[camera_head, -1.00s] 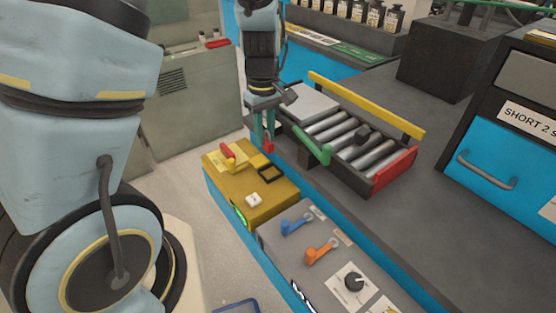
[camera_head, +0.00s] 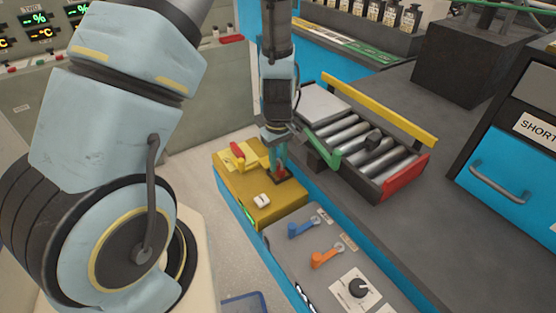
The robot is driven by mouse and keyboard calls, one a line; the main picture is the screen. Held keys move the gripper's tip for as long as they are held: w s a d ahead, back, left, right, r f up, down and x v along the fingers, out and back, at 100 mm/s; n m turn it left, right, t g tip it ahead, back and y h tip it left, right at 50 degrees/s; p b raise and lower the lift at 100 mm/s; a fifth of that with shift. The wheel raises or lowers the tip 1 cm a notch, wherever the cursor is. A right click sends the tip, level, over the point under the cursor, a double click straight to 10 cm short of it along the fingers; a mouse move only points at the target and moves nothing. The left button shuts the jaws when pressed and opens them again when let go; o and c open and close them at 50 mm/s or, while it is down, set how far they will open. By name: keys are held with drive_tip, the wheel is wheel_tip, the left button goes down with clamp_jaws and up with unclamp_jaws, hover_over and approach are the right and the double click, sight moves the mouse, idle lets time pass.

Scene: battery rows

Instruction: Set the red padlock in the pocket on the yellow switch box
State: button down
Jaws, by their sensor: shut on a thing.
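The yellow switch box (camera_head: 238,190) stands left of the roller tray, with a red-handled switch (camera_head: 237,152) on its top. My gripper (camera_head: 280,167) points down over the box's right side, shut on the red padlock (camera_head: 282,172). The padlock shows as a small red patch between the fingers, low at the black-rimmed pocket (camera_head: 288,179). The fingers and padlock cover much of the pocket. I cannot tell whether the padlock is inside the rim or just above it.
A white button (camera_head: 262,201) is on the box's front part. A grey panel with a blue lever (camera_head: 303,228) and an orange lever (camera_head: 327,257) lies in front.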

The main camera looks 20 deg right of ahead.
drive_tip(key=shift+f, duration=0.2)
drive_tip(key=c, duration=1)
unclamp_jaws()
drive_tip(key=shift+r, duration=0.2)
wheel_tip(320, 180, up, 12)
drive_tip(key=shift+r+b, duration=0.1)
drive_tip(key=shift+b, duration=0.9)
drive_tip(key=a+r+m, duration=0.1)
drive_tip(key=a+r, duration=0.1)
drive_tip(key=a, duration=0.6)
drive_tip(key=s+a+r+m+t, duration=0.1)
drive_tip(key=a+r+m, duration=0.1)
drive_tip(key=a, duration=0.5)
drive_tip(key=a+r+m, duration=0.1)
drive_tip(key=a+r, duration=0.1)
drive_tip(key=a, duration=0.6)
drive_tip(key=shift+s+a+t, duration=0.25)
drive_tip(key=shift+a+t, duration=0.05)
